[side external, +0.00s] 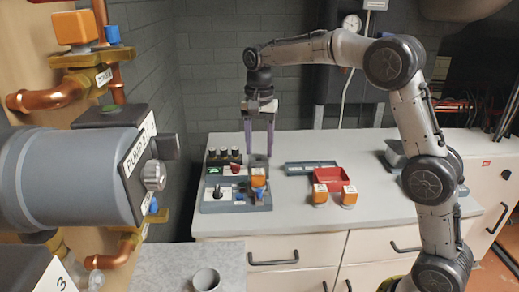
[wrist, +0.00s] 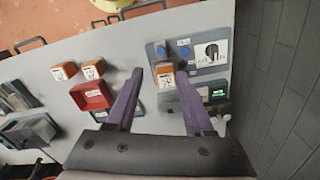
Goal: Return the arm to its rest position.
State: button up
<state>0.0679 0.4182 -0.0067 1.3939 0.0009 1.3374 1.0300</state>
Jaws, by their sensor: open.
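My gripper (side external: 258,152) hangs from my raised arm, pointing down above the back left part of the white counter (side external: 290,143). Its two purple fingers are apart with nothing between them, clear of the objects below. In the wrist view my gripper (wrist: 160,73) also shows spread and empty. An orange block with a white label (side external: 258,180) is on the grey control panel (side external: 212,208), below and slightly right of the fingers. In the wrist view the orange block (wrist: 165,69) appears between the fingertips, farther away.
Two orange-topped blocks (side external: 320,195) (side external: 349,196) stand before a red bin (side external: 332,175). A grey tray (side external: 297,169) lies behind. Small dark-capped items (side external: 223,154) stand behind the panel. The blue-grey pump (side external: 70,175) and copper pipes (side external: 60,98) fill the left.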

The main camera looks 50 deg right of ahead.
jog(key=s+a+r+n+t, duration=0.2)
jog(key=s+r+t, duration=0.1)
jog(key=s+r, duration=1)
jog(key=s+f+n+t, duration=0.1)
jog(key=s+f+n, duration=0.4)
jog(key=s, duration=0.3)
jog(key=s+a+f+n+t, duration=0.1)
jog(key=s+f+n, duration=0.4)
jog(key=s+f, duration=0.2)
jog(key=shift+s+f+n+t, duration=0.25)
jog(key=shift+s+n+t, duration=0.05)
jog(key=shift+s, duration=0.65)
